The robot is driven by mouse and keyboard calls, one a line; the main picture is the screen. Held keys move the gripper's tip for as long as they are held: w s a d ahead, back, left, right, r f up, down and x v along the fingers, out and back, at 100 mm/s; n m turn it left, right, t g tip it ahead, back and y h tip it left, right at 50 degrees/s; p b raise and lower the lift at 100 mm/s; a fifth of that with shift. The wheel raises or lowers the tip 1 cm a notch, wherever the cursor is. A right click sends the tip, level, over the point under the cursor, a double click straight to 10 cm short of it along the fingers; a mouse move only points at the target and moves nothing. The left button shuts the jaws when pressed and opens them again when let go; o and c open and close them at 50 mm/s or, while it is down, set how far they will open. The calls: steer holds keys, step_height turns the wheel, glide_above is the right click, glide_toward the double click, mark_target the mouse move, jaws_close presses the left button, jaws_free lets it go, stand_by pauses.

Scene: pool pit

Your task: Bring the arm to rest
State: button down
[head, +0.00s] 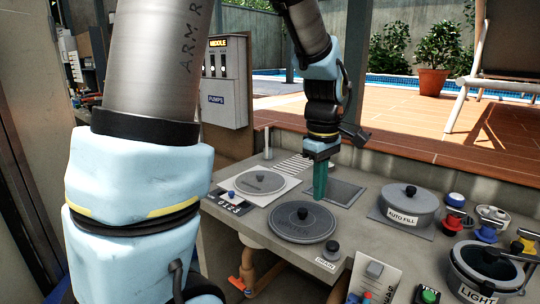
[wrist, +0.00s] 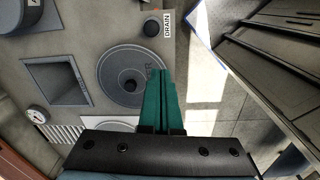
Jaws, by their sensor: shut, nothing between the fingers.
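My gripper (head: 320,181) points straight down above the grey bench (head: 310,255) in the head view. Its teal fingers lie together with nothing between them. They also show in the wrist view (wrist: 161,100), next to a round grey lid (wrist: 133,76). In the head view that lid (head: 302,222) is in front of the fingers. My arm comes in from the upper left and bends down to the gripper. Whether the fingertips touch the bench cannot be told.
A grey pot marked AUTO FILL (head: 404,205) stands to the right. Several coloured valves and a LIGHT canister (head: 485,268) crowd the right end. A round lid on a white plate (head: 260,182) is left of the gripper. A PUMPS box (head: 226,82) stands behind.

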steer(key=s+a+f+m, duration=0.1)
steer(key=a+m, duration=0.2)
steer(key=a, duration=0.4)
steer(key=s+a+f+m, duration=0.1)
steer(key=a+f+m, duration=0.1)
steer(key=a, duration=0.5)
steer(key=s+a+f+m+t, duration=0.1)
steer(key=a+f+m, duration=0.1)
steer(key=a+m, duration=0.2)
steer(key=a, duration=0.3)
stand_by(0.3)
